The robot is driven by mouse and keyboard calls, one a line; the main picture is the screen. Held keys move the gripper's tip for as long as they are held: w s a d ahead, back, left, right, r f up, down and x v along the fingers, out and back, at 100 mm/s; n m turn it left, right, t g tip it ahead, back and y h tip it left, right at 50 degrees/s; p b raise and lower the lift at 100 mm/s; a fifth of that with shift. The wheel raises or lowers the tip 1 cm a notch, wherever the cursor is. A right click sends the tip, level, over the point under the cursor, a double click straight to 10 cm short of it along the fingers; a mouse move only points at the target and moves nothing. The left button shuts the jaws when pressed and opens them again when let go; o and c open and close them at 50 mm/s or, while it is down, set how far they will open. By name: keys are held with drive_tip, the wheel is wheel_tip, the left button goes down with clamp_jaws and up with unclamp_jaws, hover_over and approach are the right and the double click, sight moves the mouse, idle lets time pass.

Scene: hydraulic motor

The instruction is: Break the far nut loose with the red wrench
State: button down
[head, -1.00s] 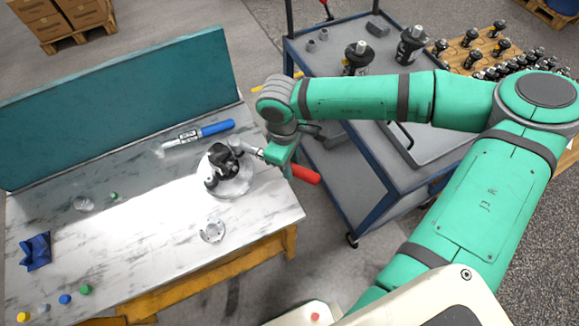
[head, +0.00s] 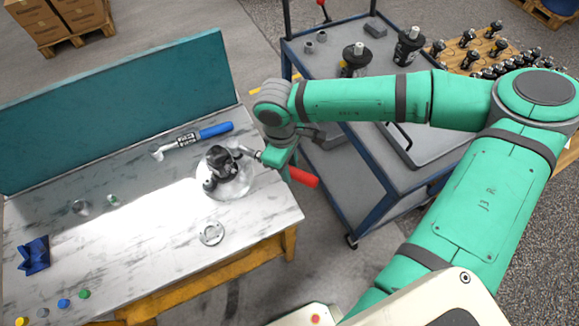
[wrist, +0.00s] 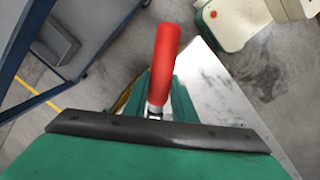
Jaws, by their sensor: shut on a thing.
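My gripper (head: 278,158) is shut on the red wrench (head: 304,177) at the right edge of the workbench. The wrench's red handle sticks out to the right past the bench edge, and its metal end reaches left toward the black hydraulic motor (head: 220,160). The motor stands on a round pale plate (head: 236,187). In the wrist view the red handle (wrist: 166,62) points up from between the green fingers. The nuts are too small to make out, and I cannot tell whether the wrench's jaw sits on the far one.
A blue-handled wrench (head: 215,130) lies on the workbench (head: 130,240) behind the motor, before a teal back panel (head: 120,110). A metal ring (head: 212,234) lies in front. A blue-framed cart (head: 345,205) stands right.

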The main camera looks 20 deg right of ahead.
drive_tip(key=shift+s+a, duration=0.2)
drive_tip(key=shift+a, duration=0.1)
drive_tip(key=shift+d+r, duration=0.2)
drive_tip(key=shift+r, duration=0.55)
drive_tip(key=shift+w, duration=0.1)
drive_tip(key=shift+r, duration=2)
